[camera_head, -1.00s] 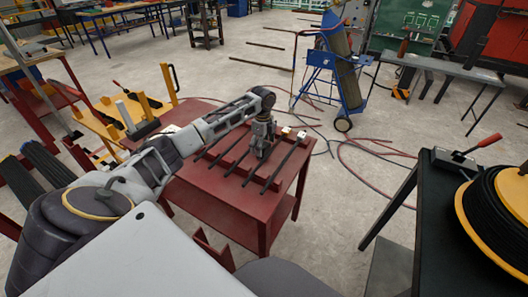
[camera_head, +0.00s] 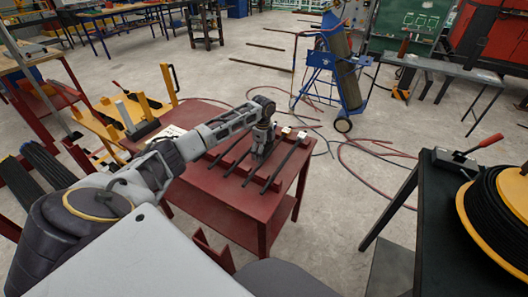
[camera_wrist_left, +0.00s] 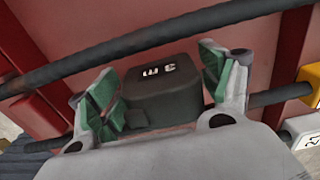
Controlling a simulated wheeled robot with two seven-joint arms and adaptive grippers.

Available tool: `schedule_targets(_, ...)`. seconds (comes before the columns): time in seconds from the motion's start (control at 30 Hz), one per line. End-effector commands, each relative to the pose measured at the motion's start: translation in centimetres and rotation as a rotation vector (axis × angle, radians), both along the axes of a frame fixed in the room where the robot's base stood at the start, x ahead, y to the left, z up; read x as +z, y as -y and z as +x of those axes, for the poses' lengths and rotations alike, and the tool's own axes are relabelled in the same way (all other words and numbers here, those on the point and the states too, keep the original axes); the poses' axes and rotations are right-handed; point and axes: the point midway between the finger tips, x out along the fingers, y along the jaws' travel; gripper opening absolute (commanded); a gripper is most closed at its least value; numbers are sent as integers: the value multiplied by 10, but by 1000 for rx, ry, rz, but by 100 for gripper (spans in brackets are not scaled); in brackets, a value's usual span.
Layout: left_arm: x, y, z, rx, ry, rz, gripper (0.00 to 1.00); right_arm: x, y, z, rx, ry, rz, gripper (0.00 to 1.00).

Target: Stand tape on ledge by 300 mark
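The tape (camera_wrist_left: 165,100) is a dark, boxy case marked "3 m" in the left wrist view. It sits between the two green-padded fingers of my left gripper (camera_wrist_left: 160,85). The fingers are spread on either side of it, and I see no clear grip. In the head view my left gripper (camera_head: 262,146) is low over the red table (camera_head: 205,195), among the dark bars (camera_head: 285,165). It hides the tape there. I cannot make out a 300 mark or tell which edge is the ledge. My right gripper is not in view.
Dark ribbed bars also cross the left wrist view (camera_wrist_left: 150,38). A yellow block (camera_wrist_left: 312,82) and a white block marked "21" (camera_wrist_left: 303,131) are at its right edge.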

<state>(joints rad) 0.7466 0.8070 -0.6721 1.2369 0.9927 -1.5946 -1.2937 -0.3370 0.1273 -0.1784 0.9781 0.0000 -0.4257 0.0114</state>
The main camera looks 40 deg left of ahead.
Motion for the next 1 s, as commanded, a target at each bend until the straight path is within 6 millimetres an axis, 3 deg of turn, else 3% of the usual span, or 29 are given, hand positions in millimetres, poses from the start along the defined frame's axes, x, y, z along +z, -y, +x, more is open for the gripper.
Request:
schedule_targets(0.03,0,0,0,0,0,0,67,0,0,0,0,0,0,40)
schedule_targets(0.37,1,0,0,0,1,0,26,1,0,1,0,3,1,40)
schedule_targets(0.67,4,0,0,0,1,0,26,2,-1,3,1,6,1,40)
schedule_targets(1.0,38,0,1,1,4,0,26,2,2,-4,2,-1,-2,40)
